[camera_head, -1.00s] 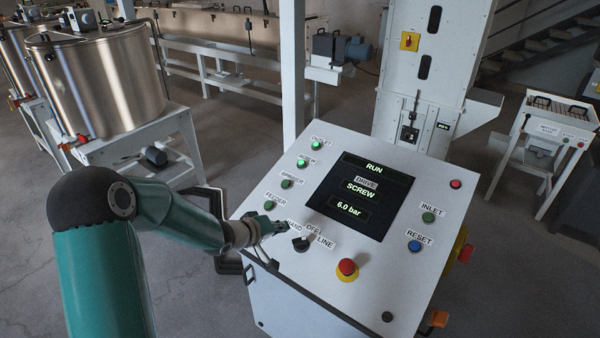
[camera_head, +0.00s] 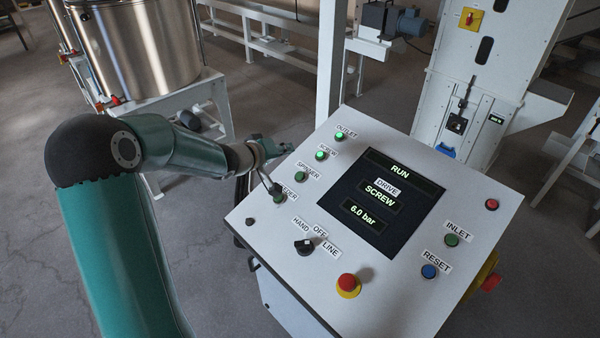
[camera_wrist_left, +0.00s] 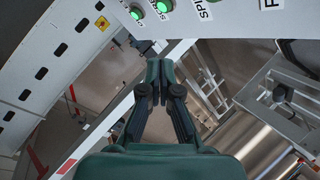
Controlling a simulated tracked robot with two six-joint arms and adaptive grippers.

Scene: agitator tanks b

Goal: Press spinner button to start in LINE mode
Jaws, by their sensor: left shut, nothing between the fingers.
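The spinner button (camera_head: 301,176) is a dark green, unlit button in the left column of the grey sloping panel (camera_head: 420,310). My left gripper (camera_head: 284,147) is shut and empty, to the upper left of this button, by the panel's left edge. It appears apart from the panel. In the left wrist view its closed fingertips (camera_wrist_left: 155,68) point toward the panel edge, with part of the spinner label (camera_wrist_left: 206,10) at the top. The black mode selector (camera_head: 304,246) sits between the HAND, OFF and LINE labels; its setting is hard to read. My right gripper is out of view.
The lit screw button (camera_head: 321,155) and outlet button (camera_head: 340,135) lie above spinner; the feeder button (camera_head: 279,197) lies below. The display (camera_head: 375,205) reads RUN, DRIVE SCREW, 6.0 bar. A red emergency stop (camera_head: 347,282) stands up near the panel's front.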

